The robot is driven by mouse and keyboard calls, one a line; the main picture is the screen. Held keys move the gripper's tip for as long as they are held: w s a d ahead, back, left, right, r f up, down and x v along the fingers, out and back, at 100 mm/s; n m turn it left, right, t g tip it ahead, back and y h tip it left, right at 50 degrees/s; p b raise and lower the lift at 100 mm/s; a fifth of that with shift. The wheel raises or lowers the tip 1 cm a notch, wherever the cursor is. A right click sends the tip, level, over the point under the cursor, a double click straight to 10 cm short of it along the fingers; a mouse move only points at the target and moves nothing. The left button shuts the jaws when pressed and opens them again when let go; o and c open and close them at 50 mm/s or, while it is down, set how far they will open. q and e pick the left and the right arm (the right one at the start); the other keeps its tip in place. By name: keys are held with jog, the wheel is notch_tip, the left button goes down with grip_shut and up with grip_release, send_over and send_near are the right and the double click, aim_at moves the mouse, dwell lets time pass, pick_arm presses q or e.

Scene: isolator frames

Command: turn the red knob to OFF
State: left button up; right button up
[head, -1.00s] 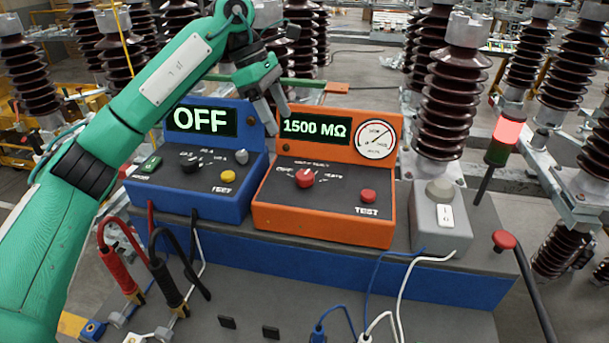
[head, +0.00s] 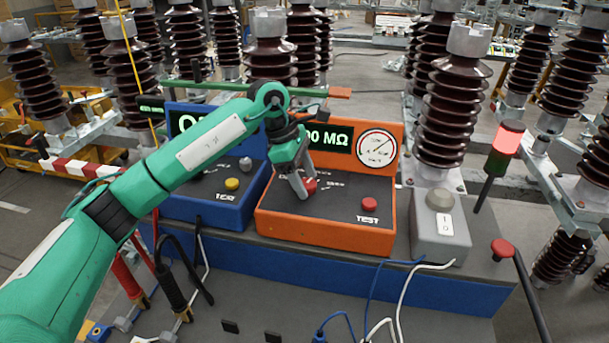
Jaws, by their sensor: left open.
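The red knob (head: 311,184) sits on the sloped panel of the orange tester (head: 340,215), left of its red TEST button (head: 369,204). My left gripper (head: 304,187) is open, with its fingertips down at the knob. One finger covers part of the knob, and I cannot tell whether the fingers touch it. The knob's pointer and most of its scale marks are hidden. The tester's display (head: 328,137) is partly covered by my gripper and shows the end of a reading in MΩ. My right gripper is not in view.
A blue tester (head: 205,208) stands left of the orange one, under my left arm. Test leads and cables lie in front. Brown insulators stand behind.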

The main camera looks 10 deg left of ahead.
pick_arm(q)
jog(key=shift+f, duration=0.15)
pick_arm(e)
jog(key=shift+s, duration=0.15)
pick_arm(q)
jog(key=c, duration=0.9)
jog(key=shift+c, duration=0.5)
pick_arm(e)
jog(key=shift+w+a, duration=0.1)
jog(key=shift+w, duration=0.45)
